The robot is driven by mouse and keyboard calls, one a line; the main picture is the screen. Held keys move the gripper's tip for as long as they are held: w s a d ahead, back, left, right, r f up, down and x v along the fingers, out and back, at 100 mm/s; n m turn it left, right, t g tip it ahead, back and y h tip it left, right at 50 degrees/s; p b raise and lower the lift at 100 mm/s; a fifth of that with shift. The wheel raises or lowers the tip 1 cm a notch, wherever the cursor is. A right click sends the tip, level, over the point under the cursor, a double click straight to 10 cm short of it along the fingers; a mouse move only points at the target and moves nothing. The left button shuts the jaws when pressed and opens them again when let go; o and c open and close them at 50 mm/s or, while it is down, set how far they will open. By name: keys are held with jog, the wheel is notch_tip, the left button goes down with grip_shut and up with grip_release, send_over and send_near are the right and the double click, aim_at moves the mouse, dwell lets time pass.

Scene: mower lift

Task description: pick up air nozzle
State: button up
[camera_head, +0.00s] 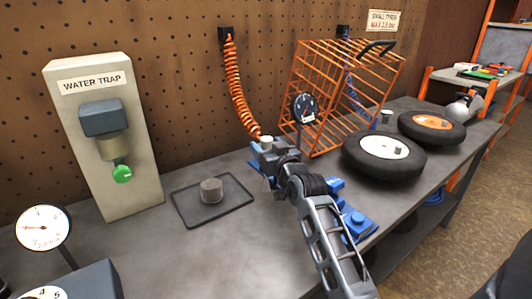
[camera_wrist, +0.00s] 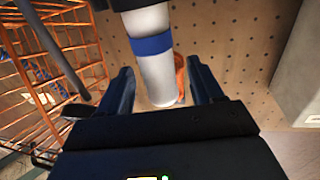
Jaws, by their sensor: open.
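A pale grey upright cylinder with a blue band, which looks like the air nozzle (camera_wrist: 158,72), stands between my fingers in the wrist view. In the head view only its pale top (camera_head: 266,139) shows above my gripper; the rest is hidden. My gripper (camera_head: 265,152) is open, with one finger on each side of the cylinder. In the wrist view a gap shows between the cylinder and each finger of my gripper (camera_wrist: 160,82). An orange coiled hose (camera_head: 237,88) hangs behind it, and part of it shows in the wrist view (camera_wrist: 180,75).
A dial gauge on a stem (camera_head: 304,107) and an orange wire cage (camera_head: 335,75) stand close on the right. Two wheels (camera_head: 384,167) lie further right. A black tray (camera_head: 235,202) with a grey cylinder and the water trap panel (camera_head: 130,160) are left.

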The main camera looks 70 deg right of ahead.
jog(key=shift+x, duration=1.25)
jog(key=shift+c, duration=0.4)
jog(key=c, duration=1)
